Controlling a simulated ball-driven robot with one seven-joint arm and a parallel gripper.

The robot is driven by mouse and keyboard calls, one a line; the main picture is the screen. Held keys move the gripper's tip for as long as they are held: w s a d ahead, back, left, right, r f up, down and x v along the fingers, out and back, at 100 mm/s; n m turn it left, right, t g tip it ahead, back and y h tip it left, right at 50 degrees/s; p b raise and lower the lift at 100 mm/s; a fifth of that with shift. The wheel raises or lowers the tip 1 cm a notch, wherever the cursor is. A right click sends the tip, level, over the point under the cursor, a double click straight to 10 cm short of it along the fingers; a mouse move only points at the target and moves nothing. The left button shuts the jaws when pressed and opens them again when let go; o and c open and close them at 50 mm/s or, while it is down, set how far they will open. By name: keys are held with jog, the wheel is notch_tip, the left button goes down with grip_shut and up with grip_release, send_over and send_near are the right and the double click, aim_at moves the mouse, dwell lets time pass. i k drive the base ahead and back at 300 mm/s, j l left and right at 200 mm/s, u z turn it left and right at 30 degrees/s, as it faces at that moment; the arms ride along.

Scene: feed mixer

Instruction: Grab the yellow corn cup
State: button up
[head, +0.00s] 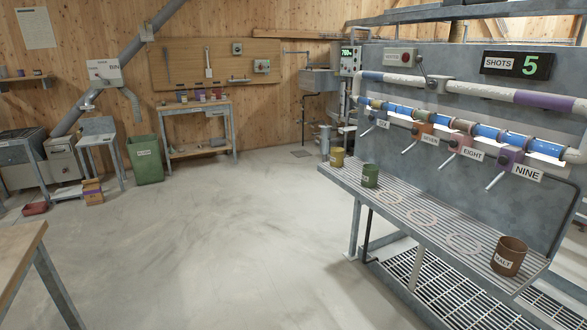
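A small yellow cup (337,157) stands upright at the far left end of the slatted metal shelf (425,217) on the grey machine. It has a pale label, too small to read here. A green cup (370,175) stands on the shelf to its right and nearer to me, apart from it. A brown cup labelled MALT (508,256) stands near the shelf's right end. My gripper is not in the head view.
Levers labelled SEVEN, EIGHT and NINE (527,173) hang above the shelf. A metal grating (450,290) lies below it. A wooden table corner (22,255) is at the left front. A green bin (146,160) stands behind. The concrete floor (220,230) between is clear.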

aim_at(336, 153)
jog(key=i+u, duration=0.25)
jog(key=i, duration=1.45)
jog(key=i+z, duration=0.15)
jog(key=i, duration=1.8)
jog(key=i+u, duration=0.15)
jog(key=i, duration=0.15)
